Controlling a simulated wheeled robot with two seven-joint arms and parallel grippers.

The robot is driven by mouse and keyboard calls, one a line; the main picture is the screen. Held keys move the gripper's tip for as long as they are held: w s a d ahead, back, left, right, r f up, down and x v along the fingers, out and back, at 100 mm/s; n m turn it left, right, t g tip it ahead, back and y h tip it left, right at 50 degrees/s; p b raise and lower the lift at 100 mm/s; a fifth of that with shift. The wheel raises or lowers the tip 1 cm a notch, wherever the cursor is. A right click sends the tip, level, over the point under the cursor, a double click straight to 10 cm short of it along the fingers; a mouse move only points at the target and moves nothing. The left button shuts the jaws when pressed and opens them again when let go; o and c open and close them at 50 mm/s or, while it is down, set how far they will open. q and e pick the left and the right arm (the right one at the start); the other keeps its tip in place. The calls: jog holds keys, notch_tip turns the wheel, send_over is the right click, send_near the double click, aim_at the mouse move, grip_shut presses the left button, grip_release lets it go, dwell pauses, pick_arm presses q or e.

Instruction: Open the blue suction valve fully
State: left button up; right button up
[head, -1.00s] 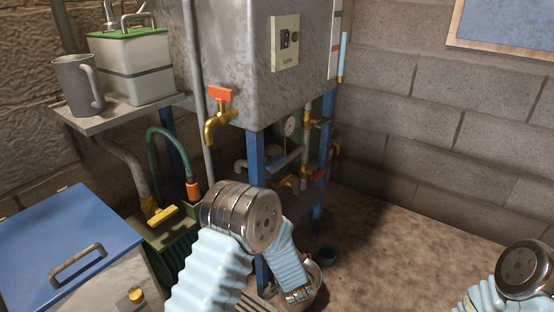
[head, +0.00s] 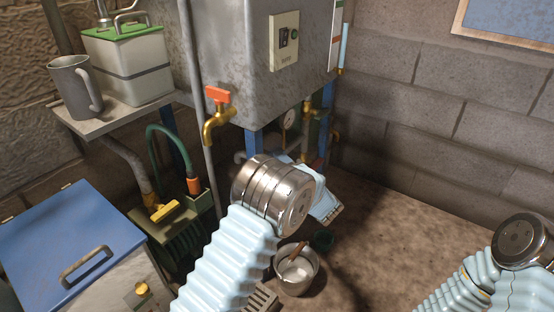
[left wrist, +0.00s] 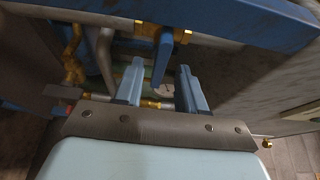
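The blue suction valve shows in the left wrist view as a blue lever (left wrist: 162,58) hanging down from a brass body on a horizontal pipe. My left gripper (left wrist: 160,68) is open, with one finger on each side of the lever in that view. Gaps show between the lever and both fingers; I cannot tell how deep the lever sits between them. In the head view my left arm covers the lever and the fingertips. My right arm is at the lower right edge of the head view, its gripper out of frame.
A grey tank (head: 245,60) with an orange-handled brass tap (head: 217,112) stands above the pipework. A blue-lidded box (head: 65,240) is at lower left. The floor to the right is clear.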

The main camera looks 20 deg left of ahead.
pick_arm(q)
jog(key=shift+x, duration=1.15)
grip_shut()
